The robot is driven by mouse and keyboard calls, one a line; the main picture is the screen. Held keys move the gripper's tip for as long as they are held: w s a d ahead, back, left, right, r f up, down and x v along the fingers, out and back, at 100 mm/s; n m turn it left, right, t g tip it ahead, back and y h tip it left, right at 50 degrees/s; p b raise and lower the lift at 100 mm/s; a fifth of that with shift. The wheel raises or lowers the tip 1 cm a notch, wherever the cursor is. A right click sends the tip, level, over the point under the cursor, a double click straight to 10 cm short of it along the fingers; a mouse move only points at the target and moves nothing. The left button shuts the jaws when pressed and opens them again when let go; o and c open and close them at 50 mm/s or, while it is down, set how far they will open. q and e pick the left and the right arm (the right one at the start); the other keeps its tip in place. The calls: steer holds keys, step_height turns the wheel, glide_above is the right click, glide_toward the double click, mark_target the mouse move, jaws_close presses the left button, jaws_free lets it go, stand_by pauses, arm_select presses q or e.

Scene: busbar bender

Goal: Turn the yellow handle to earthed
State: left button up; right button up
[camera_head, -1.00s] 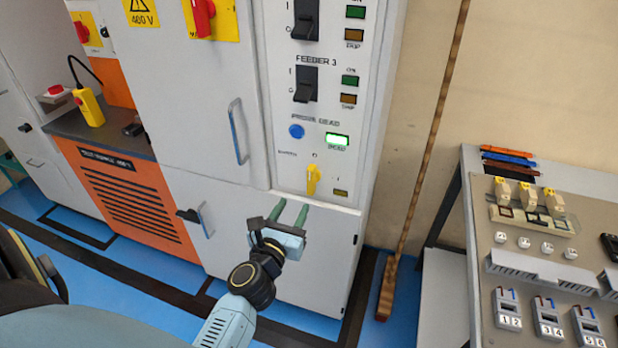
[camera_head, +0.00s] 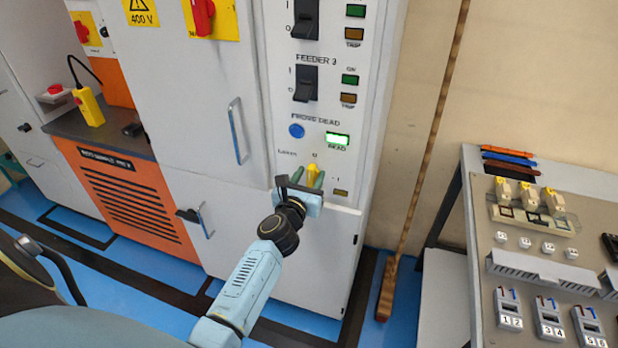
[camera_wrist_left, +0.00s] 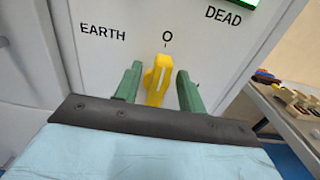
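The yellow handle (camera_head: 312,174) is on the lower part of the grey cabinet's control panel. In the left wrist view the yellow handle (camera_wrist_left: 157,80) stands nearly upright, pointing up to the O mark, with the EARTH label (camera_wrist_left: 103,32) to its left. My left gripper (camera_head: 308,182) is at the handle. In the left wrist view its green fingers (camera_wrist_left: 157,88) are open, one on each side of the handle, with gaps showing. The lower part of the handle is hidden behind the gripper body. My right gripper is not in view.
Above the handle are a blue button (camera_head: 296,131) and a lit green DEAD indicator (camera_head: 337,140). Black feeder switches (camera_head: 305,83) sit higher up. A broom (camera_head: 425,170) leans on the wall to the right. A grey table (camera_head: 480,240) with parts stands at the right.

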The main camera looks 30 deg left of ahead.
arm_select(q)
jaws_close()
steer(key=m, duration=0.2)
steer(key=d+m, duration=0.1)
steer(key=m, duration=0.1)
steer(key=shift+w+f+m, duration=0.1)
steer(key=shift+f+m, duration=0.05)
steer(key=shift+m, duration=0.15)
steer(key=shift+w+d+f+m+p, duration=0.1)
steer(key=shift+d+f+m+p, duration=0.2)
steer(key=shift+m, duration=1.95)
steer(key=shift+d+f+m+p, duration=0.1)
steer(key=shift+f+m+p, duration=0.25)
steer(key=shift+m, duration=1.85)
steer(key=shift+w+d+f+m+p, duration=0.1)
steer(key=shift+d+f+m+p, duration=0.2)
steer(key=shift+m, duration=1.95)
steer(key=shift+a+f, duration=0.1)
